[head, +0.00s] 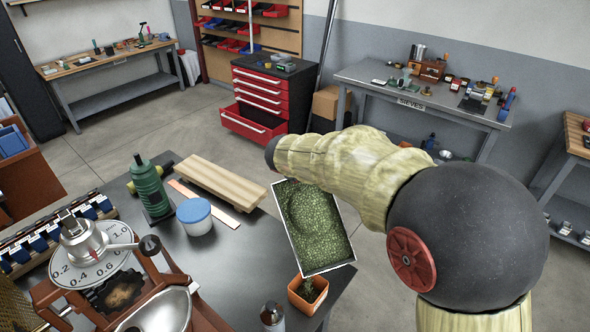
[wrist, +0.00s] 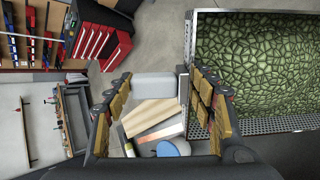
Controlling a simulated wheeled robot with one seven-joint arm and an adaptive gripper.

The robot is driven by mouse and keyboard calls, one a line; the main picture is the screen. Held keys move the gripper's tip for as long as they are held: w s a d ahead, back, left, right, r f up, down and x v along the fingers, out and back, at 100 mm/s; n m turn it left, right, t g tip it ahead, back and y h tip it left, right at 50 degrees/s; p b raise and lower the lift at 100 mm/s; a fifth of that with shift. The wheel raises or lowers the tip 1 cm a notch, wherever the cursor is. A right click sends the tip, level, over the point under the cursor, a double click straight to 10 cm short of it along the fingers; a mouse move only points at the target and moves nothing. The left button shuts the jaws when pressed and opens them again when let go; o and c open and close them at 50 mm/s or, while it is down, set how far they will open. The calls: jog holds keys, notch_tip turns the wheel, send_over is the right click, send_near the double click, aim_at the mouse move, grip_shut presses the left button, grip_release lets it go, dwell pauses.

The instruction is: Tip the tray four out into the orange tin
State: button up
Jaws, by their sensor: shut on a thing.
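The tray (head: 343,267) is a shallow rectangular metal tray full of green bean-like pieces (head: 310,215). In the head view it hangs at the bench's right edge, slanted in the picture. In the wrist view the tray (wrist: 250,124) fills the right side, with green contents still in it. My gripper (wrist: 160,85) is shut on the tray, with a pale grey block between its fingers; the head view hides the fingers behind my arm. A small square orange tin (head: 299,301) sits on the bench just below the tray's near end, with something dark green in it. No tray number is readable.
A small bottle (head: 272,316) stands left of the tin. Open floor lies right of the bench.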

jog(key=shift+s+a+r+t+b, duration=0.1)
jog(key=shift+s+r+t+b, duration=0.2)
jog(key=shift+s+b, duration=0.7)
jog(key=shift+s+a+r+t+b, duration=0.1)
jog(key=shift+s+r+t+b, duration=0.25)
jog(key=shift+b, duration=1.25)
jog(key=s+a+t, duration=0.1)
jog(key=s+t, duration=0.5)
jog(key=s, duration=1.1)
jog(key=s+a+t+h, duration=0.1)
jog(key=s+t, duration=0.5)
jog(key=s, duration=1.1)
jog(key=shift+s+a+r, duration=0.15)
jog(key=shift+a+r, duration=0.15)
jog(key=shift+a, duration=0.3)
dwell(1.4)
